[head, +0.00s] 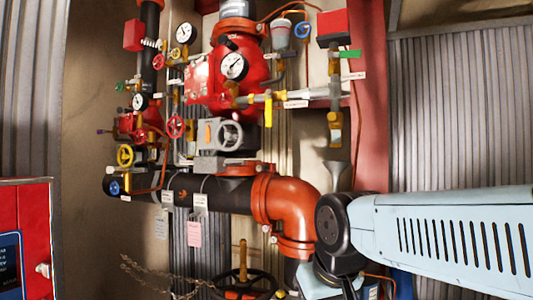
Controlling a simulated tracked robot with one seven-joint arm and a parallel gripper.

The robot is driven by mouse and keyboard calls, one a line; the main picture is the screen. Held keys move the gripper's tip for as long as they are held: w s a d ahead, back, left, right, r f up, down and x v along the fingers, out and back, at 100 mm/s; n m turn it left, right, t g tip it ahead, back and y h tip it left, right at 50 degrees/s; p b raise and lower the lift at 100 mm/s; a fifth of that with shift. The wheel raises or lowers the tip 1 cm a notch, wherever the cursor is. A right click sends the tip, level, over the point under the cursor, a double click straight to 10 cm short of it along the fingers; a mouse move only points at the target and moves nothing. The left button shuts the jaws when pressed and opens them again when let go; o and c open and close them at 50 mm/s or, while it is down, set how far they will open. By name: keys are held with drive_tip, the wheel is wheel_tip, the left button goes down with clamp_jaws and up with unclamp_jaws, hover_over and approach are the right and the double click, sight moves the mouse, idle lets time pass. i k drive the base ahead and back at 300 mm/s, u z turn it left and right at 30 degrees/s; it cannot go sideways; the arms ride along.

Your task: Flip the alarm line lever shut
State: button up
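Labels are too small to read, so I cannot tell which handle is the alarm line lever. A yellow lever (268,110) hangs downward, across a silver horizontal line beside the red valve body (208,82). A white tag (295,104) hangs just right of it. Higher and to the right, a green lever (350,53) lies sideways at a vertical line below a red box (334,24). Another white tag (352,76) is under it. My arm enters from the lower right, well below both levers. My gripper is not visible in this view.
A large orange elbow pipe (285,205) stands between my arm and the valves. A black handwheel (243,284) and chain sit low. A red panel (25,238) is at lower left.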

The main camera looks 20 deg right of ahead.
sight(342, 54)
drive_tip(key=u, duration=0.65)
drive_tip(key=k, duration=1.4)
drive_tip(key=z, duration=1.25)
drive_tip(key=i, duration=1.05)
drive_tip(key=z, duration=0.05)
